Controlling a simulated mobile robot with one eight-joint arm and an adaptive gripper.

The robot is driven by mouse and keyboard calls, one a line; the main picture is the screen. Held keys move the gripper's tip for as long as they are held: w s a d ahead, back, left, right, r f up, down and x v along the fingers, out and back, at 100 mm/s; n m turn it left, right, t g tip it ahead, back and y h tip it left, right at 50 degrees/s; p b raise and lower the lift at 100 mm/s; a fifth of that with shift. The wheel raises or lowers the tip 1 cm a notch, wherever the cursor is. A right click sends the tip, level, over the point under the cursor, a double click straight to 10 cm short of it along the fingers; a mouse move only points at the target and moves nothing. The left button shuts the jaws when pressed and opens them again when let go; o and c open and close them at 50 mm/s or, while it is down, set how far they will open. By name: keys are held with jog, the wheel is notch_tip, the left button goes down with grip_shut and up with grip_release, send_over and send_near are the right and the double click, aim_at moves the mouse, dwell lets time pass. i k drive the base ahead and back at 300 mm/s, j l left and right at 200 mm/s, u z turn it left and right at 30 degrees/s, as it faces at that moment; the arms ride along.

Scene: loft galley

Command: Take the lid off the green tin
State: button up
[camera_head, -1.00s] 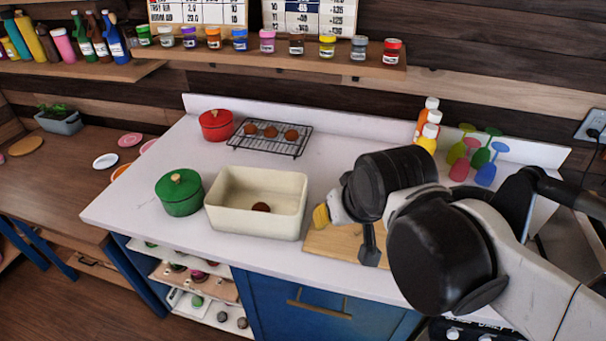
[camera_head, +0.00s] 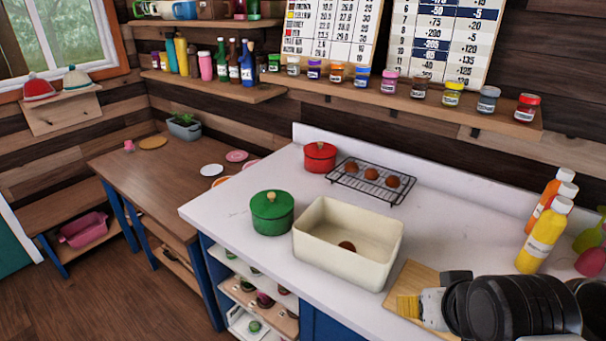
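The green tin (camera_head: 273,218) stands upright on the white counter, left of the cream basin. Its green lid (camera_head: 271,204) sits on top, with a light wooden knob. My arm shows at the lower right, over the wooden board. The end of my gripper (camera_head: 408,307) shows as a yellow tip, well to the right of the tin and apart from it. Its fingers are not clear enough to tell their opening.
The cream basin (camera_head: 322,256) with a brown round item inside stands between the tin and my arm. A red pot (camera_head: 320,157) and a wire rack (camera_head: 352,184) with brown balls are behind. Bottles (camera_head: 543,240) stand at the right. The counter in front of the tin is clear.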

aim_at(268, 203)
jog(key=i+j+u, duration=0.25)
jog(key=u, duration=0.15)
jog(key=i+j+u, duration=0.4)
jog(key=i+u, duration=0.25)
jog(key=u, duration=0.15)
